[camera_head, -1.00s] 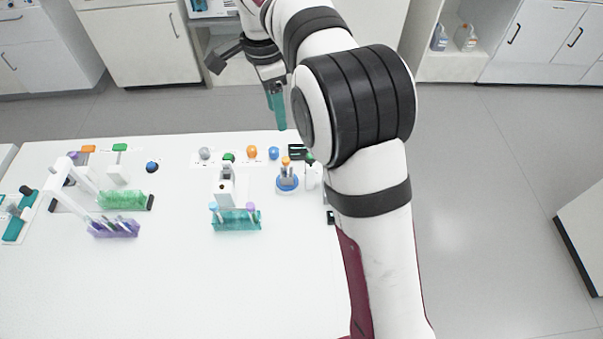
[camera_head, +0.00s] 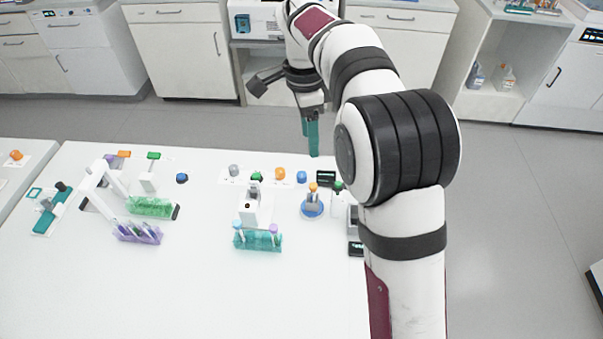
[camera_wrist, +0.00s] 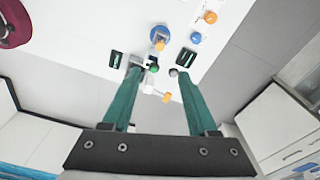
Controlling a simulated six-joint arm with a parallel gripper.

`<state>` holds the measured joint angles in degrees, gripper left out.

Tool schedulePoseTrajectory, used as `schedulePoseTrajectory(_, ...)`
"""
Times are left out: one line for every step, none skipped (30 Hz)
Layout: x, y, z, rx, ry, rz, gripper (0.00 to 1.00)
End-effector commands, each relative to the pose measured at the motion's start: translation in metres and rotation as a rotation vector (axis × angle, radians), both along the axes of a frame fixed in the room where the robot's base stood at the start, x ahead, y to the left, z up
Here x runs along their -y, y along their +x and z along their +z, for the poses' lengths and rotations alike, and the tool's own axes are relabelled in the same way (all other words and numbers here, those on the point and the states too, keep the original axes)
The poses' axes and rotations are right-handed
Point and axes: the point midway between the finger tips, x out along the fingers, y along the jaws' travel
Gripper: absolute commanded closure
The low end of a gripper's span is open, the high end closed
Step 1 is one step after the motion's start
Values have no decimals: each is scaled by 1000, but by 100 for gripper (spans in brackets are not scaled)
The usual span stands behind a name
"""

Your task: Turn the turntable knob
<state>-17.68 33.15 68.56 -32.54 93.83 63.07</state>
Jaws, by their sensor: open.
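A round blue disc (camera_head: 312,208) with an orange-capped upright piece stands near the right side of the white table. It also shows in the wrist view (camera_wrist: 159,34). It looks like the turntable, but I cannot tell which part is its knob. My gripper (camera_head: 312,154) hangs at the table's far edge, beyond the disc, with teal fingers. In the wrist view, my gripper (camera_wrist: 157,71) is open, fingers apart. A green-capped white item (camera_wrist: 154,68) shows between the fingertips; I see no contact.
Orange (camera_head: 280,173) and blue (camera_head: 302,176) round pieces sit along the table's far side. A teal tube rack (camera_head: 258,241), green rack (camera_head: 151,207) and purple rack (camera_head: 138,233) stand to the left. The table front (camera_head: 200,300) is clear.

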Motion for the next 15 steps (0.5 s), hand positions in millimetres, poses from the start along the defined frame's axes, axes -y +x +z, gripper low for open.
schedulePoseTrajectory(0, 0, 0, 0, 0, 0, 41)
schedulePoseTrajectory(0, 0, 0, 0, 0, 0, 41)
schedulePoseTrajectory(0, 0, 0, 0, 0, 0, 41)
schedulePoseTrajectory(0, 0, 0, 0, 0, 0, 41)
schedulePoseTrajectory(0, 0, 0, 0, 0, 0, 41)
schedulePoseTrajectory(0, 0, 0, 0, 0, 0, 41)
schedulePoseTrajectory(0, 0, 0, 0, 0, 3, 35)
schedulePoseTrajectory(0, 1, -2, 2, 1, 24, 34)
schedulePoseTrajectory(0, 2, -7, 9, 3, 96, 34)
schedulePoseTrajectory(1, 5, -13, 21, 5, 191, 34)
schedulePoseTrajectory(1, 8, -22, 38, 6, 318, 34)
schedulePoseTrajectory(0, 13, -35, 71, 6, 516, 34)
schedulePoseTrajectory(-1, 16, -44, 99, 1, 668, 34)
schedulePoseTrajectory(-2, 20, -52, 131, -9, 816, 34)
schedulePoseTrajectory(-4, 24, -62, 171, -29, 994, 34)
